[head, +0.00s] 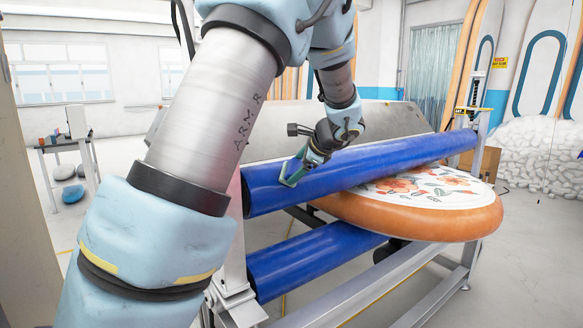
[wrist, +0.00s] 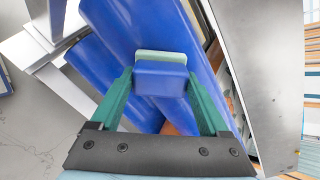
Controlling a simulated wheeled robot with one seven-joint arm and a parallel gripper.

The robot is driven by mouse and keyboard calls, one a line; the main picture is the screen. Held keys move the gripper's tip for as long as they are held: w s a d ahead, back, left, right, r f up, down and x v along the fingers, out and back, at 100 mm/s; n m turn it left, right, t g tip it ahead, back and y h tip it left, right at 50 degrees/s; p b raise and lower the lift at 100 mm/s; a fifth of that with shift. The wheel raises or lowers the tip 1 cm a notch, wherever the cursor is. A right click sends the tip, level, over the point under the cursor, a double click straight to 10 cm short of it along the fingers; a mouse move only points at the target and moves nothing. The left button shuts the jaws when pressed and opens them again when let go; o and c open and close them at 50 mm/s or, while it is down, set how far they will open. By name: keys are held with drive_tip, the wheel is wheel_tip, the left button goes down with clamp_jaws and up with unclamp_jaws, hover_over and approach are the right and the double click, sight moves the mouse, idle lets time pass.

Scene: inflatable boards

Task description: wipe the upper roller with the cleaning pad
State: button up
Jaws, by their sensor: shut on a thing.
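The upper roller (head: 390,160) is a long blue cylinder slanting across the machine in the head view. It also shows at the top of the wrist view (wrist: 130,25). My gripper (head: 291,174) is at the roller's near left part. In the wrist view, its green fingers (wrist: 160,88) are shut on the cleaning pad (wrist: 160,78), a blue block with a pale green layer. The pale green side faces the upper roller and looks to be at or very near its surface; contact itself is hidden. In the head view the pad is mostly hidden by the fingers.
A blue lower roller (head: 310,262) runs below. A round orange-rimmed board (head: 425,218) with a floral top sits between the rollers toward the right. A grey metal sheet (head: 385,120) lies behind. A metal frame (head: 232,275) stands at the near left end.

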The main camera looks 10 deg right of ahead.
drive_tip(key=shift+w+d+p, duration=0.35)
drive_tip(key=shift+d, duration=0.4)
drive_tip(key=shift+w+d+p, duration=0.3)
drive_tip(key=shift+w+d, duration=0.1)
drive_tip(key=shift+d, duration=0.4)
drive_tip(key=shift+w+d+p, duration=0.35)
drive_tip(key=shift+d, duration=0.4)
drive_tip(key=shift+a, duration=0.1)
drive_tip(key=shift+s+a+f+b, duration=0.1)
drive_tip(key=shift+s+a+b, duration=0.15)
drive_tip(key=shift+a+b, duration=0.3)
drive_tip(key=shift+s+a+f+b, duration=0.1)
drive_tip(key=shift+s+a+b, duration=0.2)
drive_tip(key=shift+a, duration=0.3)
drive_tip(key=shift+s+a+r+b, duration=0.1)
drive_tip(key=shift+s+a+b, duration=0.25)
drive_tip(key=shift+a, duration=0.35)
drive_tip(key=shift+s+a+f+b, duration=0.1)
drive_tip(key=shift+s+a+b, duration=0.2)
drive_tip(key=shift+a, duration=0.4)
drive_tip(key=shift+s+a+r+b, duration=0.1)
drive_tip(key=shift+s+a+b, duration=0.25)
drive_tip(key=shift+a, duration=0.35)
drive_tip(key=shift+w, duration=0.1)
drive_tip(key=shift+d+r, duration=0.1)
drive_tip(key=shift+s+d+r+p, duration=0.25)
drive_tip(key=shift+s+r+p, duration=0.05)
drive_tip(key=shift+s+r, duration=0.15)
drive_tip(key=shift+p+v, duration=0.75)
drive_tip(key=shift+v, duration=1.55)
